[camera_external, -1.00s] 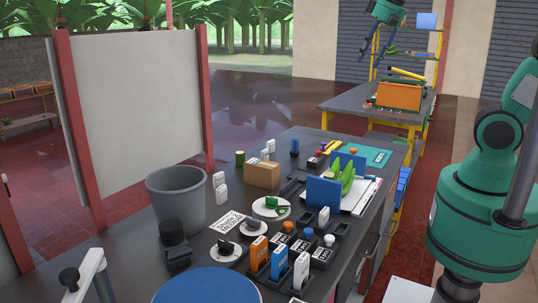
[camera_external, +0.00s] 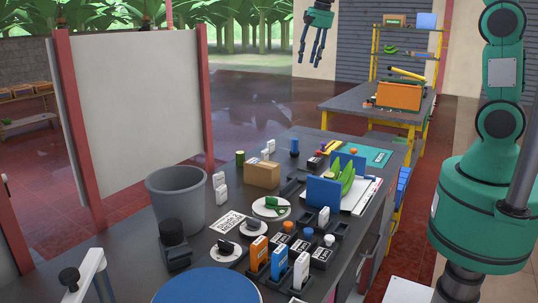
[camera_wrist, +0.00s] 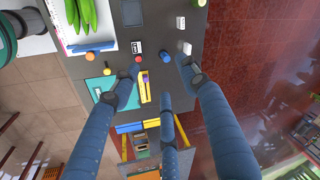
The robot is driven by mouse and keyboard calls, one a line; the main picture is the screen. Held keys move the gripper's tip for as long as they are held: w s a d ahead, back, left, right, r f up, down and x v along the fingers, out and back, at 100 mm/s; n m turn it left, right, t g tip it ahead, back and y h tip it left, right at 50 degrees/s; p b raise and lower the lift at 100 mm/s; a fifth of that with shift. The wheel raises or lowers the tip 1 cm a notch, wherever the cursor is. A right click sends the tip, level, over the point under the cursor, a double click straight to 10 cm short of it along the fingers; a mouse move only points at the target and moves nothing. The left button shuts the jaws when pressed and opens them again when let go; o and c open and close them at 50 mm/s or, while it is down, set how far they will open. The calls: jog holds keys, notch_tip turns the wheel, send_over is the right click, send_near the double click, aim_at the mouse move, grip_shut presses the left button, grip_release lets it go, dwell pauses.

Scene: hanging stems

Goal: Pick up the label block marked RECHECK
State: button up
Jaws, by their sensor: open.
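Orange (camera_external: 258,253), blue (camera_external: 279,261) and white (camera_external: 301,270) upright label blocks stand in dark holders at the near end of the dark table in the external view. Another white block (camera_external: 323,216) stands beside the blue upright panel. The lettering is too small to read, so I cannot tell which block is marked RECHECK. My gripper (camera_external: 316,57) is open and empty, high above the table's far end. In the wrist view my gripper (camera_wrist: 161,72) has its blue fingers spread over the table, with a small white block with dark marks (camera_wrist: 137,47) below.
A grey bin (camera_external: 176,200), cardboard box (camera_external: 262,174), blue panel (camera_external: 323,191) and green bananas (camera_external: 348,181) stand around the table. A white board (camera_external: 130,105) rises behind the bin. A back table holds an orange box (camera_external: 398,96). Air around my gripper looks clear.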

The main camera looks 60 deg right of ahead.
jog(key=w+d+f+m+g+p, duration=0.15)
jog(key=w+d+f+m, duration=0.3)
jog(key=w+f, duration=0.8)
jog(key=m+g+p, duration=0.1)
jog(key=m+p, duration=0.2)
jog(key=m, duration=0.1)
send_over(272, 141)
notch_tip(272, 141, down, 16)
jog(key=shift+w+d, duration=0.15)
notch_tip(272, 141, down, 8)
jog(key=shift+f, duration=0.2)
jog(key=shift+f, duration=0.15)
jog(key=shift+f, duration=2.5)
